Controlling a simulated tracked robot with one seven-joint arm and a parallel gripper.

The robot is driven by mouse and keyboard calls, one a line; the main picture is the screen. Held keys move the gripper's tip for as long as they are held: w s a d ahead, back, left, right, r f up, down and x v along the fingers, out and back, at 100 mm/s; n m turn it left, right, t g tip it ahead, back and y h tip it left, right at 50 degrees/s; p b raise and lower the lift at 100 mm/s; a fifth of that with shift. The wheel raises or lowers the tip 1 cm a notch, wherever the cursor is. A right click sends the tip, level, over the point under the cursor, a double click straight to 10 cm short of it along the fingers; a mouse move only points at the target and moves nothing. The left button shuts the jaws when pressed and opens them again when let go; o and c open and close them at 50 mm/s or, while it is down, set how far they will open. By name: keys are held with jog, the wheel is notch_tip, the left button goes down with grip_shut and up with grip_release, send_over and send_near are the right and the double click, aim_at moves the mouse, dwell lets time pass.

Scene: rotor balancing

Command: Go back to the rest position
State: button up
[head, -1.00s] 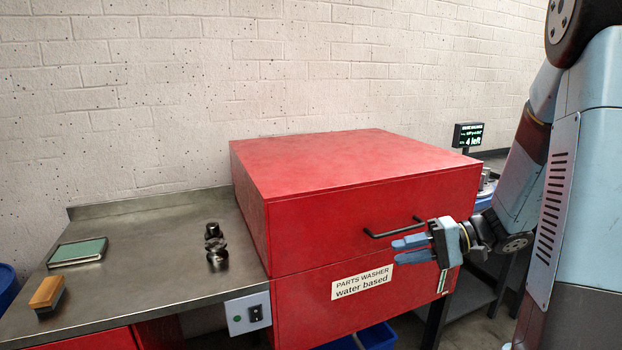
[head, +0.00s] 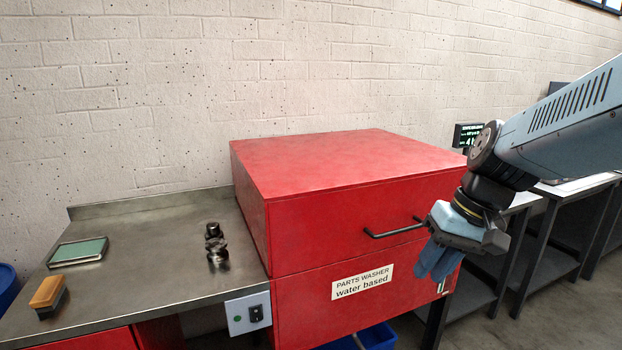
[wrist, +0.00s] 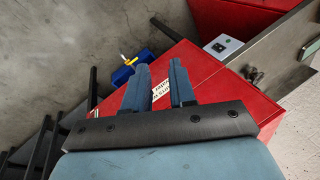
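My gripper (head: 432,274) hangs with its blue fingers pointing down, in front of the right part of the red parts washer (head: 340,165) in the head view. In the wrist view, the two fingers of my gripper (wrist: 160,65) stand apart with a gap between them, and nothing is held. The washer's black handle (head: 395,233) is just left of my gripper, and its lid is shut. The washer also shows beyond the fingers in the wrist view (wrist: 200,90). I cannot tell the exact distance between gripper and washer.
A steel bench (head: 150,258) left of the washer carries a dark metal rotor part (head: 216,248), a green-topped tray (head: 78,251) and a wooden-backed brush (head: 47,292). A switch box (head: 248,313) is at the bench's front edge. A blue bin (head: 375,337) is below; dark tables (head: 545,222) stand right.

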jog(key=s+d+r+t+h, duration=0.2)
jog(key=d+r+t+h, duration=0.1)
jog(key=r, duration=0.3)
jog(key=shift+t+h, duration=0.5)
jog(key=shift+t, duration=0.4)
jog(key=shift+s, duration=0.1)
jog(key=shift+c, duration=0.5)
